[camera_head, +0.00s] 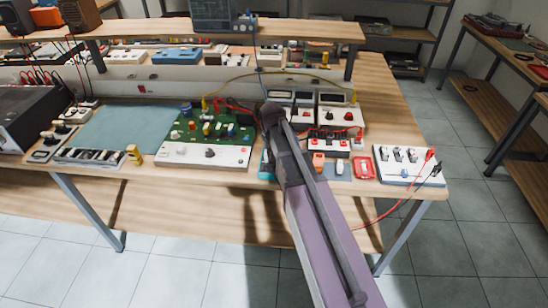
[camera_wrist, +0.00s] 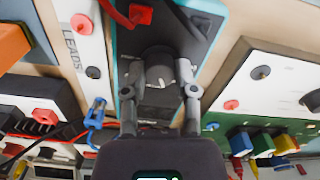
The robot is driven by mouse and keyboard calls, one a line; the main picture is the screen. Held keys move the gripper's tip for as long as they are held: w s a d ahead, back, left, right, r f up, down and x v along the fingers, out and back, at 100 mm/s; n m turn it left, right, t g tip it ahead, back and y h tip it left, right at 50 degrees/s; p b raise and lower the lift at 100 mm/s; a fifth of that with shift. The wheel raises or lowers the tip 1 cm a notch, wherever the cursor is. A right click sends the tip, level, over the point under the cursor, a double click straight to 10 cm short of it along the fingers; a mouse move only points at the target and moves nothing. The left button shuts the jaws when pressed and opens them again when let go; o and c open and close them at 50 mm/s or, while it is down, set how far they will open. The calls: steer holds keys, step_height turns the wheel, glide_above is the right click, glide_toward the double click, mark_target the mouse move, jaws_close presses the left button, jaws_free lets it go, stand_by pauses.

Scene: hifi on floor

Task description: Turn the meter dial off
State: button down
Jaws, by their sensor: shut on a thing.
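The meter (camera_wrist: 214,8) has a teal edge and a dark face and fills the middle of the wrist view. Its round dark dial (camera_wrist: 158,62) lies between the fingers of my gripper (camera_wrist: 161,84). The fingers are closed on the dial from both sides. A small white mark shows near the dial, but its exact setting is hard to read. In the head view only a sliver of the meter's teal edge (camera_head: 264,168) shows; my arm hides the rest of it, the dial and my gripper's fingertips.
A green circuit board trainer (camera_head: 215,132) stands left of the meter. A red tray (camera_head: 363,167) and a white switch panel (camera_head: 408,165) lie to the right. In the wrist view, a white "LEADS" panel (camera_wrist: 80,45) and red plugs (camera_wrist: 140,14) are close to the fingers.

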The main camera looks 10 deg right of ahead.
steer(key=n, duration=0.6)
steer(key=shift+s, duration=0.15)
steer(key=n, duration=0.7)
stand_by(0.4)
steer(key=shift+c, duration=2)
jaws_free()
steer(key=shift+r, duration=0.1)
